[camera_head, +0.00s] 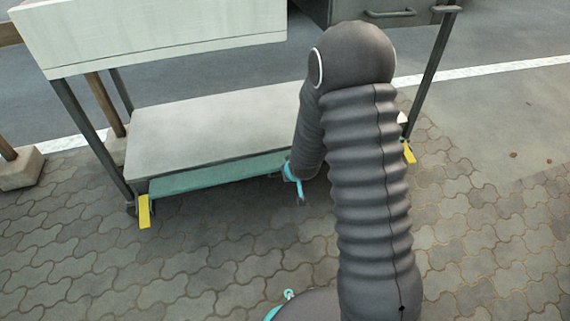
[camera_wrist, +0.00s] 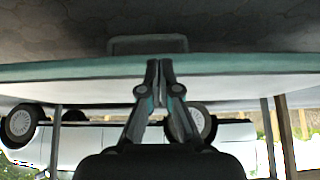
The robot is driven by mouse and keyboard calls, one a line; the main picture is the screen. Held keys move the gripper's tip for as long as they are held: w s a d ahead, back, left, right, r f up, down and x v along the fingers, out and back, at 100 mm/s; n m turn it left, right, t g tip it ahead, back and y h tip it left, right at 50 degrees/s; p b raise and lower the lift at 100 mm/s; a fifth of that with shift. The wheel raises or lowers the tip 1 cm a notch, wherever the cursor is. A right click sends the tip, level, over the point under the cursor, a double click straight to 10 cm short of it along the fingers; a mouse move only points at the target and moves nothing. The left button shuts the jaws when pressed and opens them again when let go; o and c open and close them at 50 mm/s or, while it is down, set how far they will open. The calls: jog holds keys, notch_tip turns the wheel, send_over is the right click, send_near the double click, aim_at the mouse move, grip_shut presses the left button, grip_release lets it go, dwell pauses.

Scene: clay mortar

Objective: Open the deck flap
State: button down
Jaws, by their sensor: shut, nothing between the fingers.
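The deck flap (camera_head: 215,175) is a teal panel along the front edge of the cart's low pale deck (camera_head: 220,125) in the head view. In the wrist view, which looks upside down, a teal-edged pale panel (camera_wrist: 245,86) spans the picture. A dark bar handle (camera_wrist: 148,41) shows just above that edge. My gripper (camera_wrist: 160,66) is shut and empty, its tips overlapping the panel's teal edge and just short of the handle in the picture. In the head view my gripper (camera_head: 300,196) is beside the flap's right part. My arm hides the flap's right end; contact cannot be told.
Yellow tabs (camera_head: 144,211) and (camera_head: 408,153) mark the cart's front legs. A pale upper box (camera_head: 150,38) overhangs the deck at left. A weighted post base (camera_head: 20,168) stands far left. The paving (camera_head: 230,240) before the cart is clear. A parked car (camera_wrist: 90,145) shows inverted behind.

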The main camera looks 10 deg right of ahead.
jog(key=s+d+f+m+g+h+p, duration=0.1)
jog(key=s+d+f+m, duration=0.15)
jog(key=d, duration=0.55)
jog(key=s+d+f+m+g+h+p, duration=0.1)
jog(key=s+d+f+m, duration=0.15)
jog(key=d, duration=0.55)
jog(key=s+d+f+m+g+h+p, duration=0.1)
jog(key=d+f+m+p, duration=0.15)
jog(key=d, duration=0.45)
jog(key=s+d+f+m+g+y, duration=0.3)
jog(key=s+d+f+m, duration=0.45)
jog(key=m, duration=0.55)
jog(key=w+d+r+m+t+p, duration=0.1)
jog(key=w+d+r+m+t, duration=0.25)
jog(key=w+m+t, duration=0.35)
jog(key=w+d+r+m+t+p, duration=0.15)
jog(key=w+r+m+t, duration=0.3)
jog(key=w+m, duration=0.5)
jog(key=w+a+n+y, duration=0.1)
jog(key=w, duration=0.8)
jog(key=shift+w+a+f, duration=0.2)
jog(key=shift+w+a, duration=0.05)
jog(key=shift+w, duration=0.1)
